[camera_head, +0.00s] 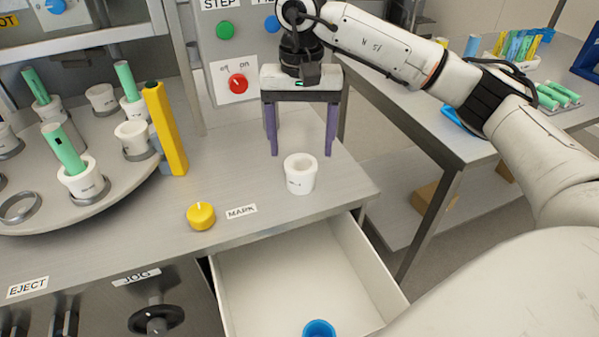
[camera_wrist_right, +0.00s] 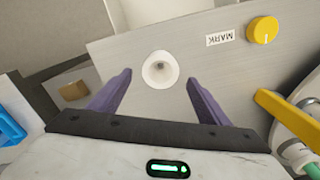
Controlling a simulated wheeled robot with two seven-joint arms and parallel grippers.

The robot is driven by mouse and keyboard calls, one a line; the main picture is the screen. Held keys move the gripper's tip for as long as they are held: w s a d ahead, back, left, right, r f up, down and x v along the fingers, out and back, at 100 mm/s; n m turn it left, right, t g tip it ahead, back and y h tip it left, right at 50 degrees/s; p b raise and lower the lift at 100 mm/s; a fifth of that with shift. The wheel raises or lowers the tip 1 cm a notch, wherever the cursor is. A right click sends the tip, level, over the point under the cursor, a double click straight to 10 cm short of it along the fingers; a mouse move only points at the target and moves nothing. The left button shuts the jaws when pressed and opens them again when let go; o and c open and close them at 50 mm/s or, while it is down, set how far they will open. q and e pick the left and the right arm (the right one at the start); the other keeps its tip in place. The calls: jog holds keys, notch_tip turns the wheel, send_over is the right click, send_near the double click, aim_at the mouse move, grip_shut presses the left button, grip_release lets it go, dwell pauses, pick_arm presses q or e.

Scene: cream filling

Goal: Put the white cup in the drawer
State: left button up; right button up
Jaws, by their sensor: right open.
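The white cup (camera_head: 300,175) stands upright on the metal worktop, near its right end and behind the drawer. It also shows in the right wrist view (camera_wrist_right: 160,70), seen from above, between and beyond the fingertips. My right gripper (camera_head: 301,150) is open and empty, its two purple fingers pointing down above and just behind the cup. In the wrist view the gripper (camera_wrist_right: 160,98) has its fingers wide apart, not touching the cup. The drawer (camera_head: 290,270) is pulled open below the worktop's front edge. A blue round object (camera_head: 319,328) lies inside it at the front. My left gripper is out of view.
A yellow knob (camera_head: 201,216) and a MARK label sit left of the cup. A yellow post (camera_head: 166,130) stands beside a round turntable (camera_head: 110,190) with several white cups and green tubes. A control panel (camera_head: 235,60) rises behind. A second table (camera_head: 470,125) is at the right.

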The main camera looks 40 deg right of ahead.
aim_at(301, 163)
notch_tip(301, 163, down, 6)
jog(key=shift+s+r+p, duration=0.1)
jog(key=shift+r+p, duration=0.05)
jog(key=shift+p, duration=0.25)
jog(key=shift+c, duration=0.4)
jog(key=shift+r, duration=0.1)
jog(key=c, duration=1.2)
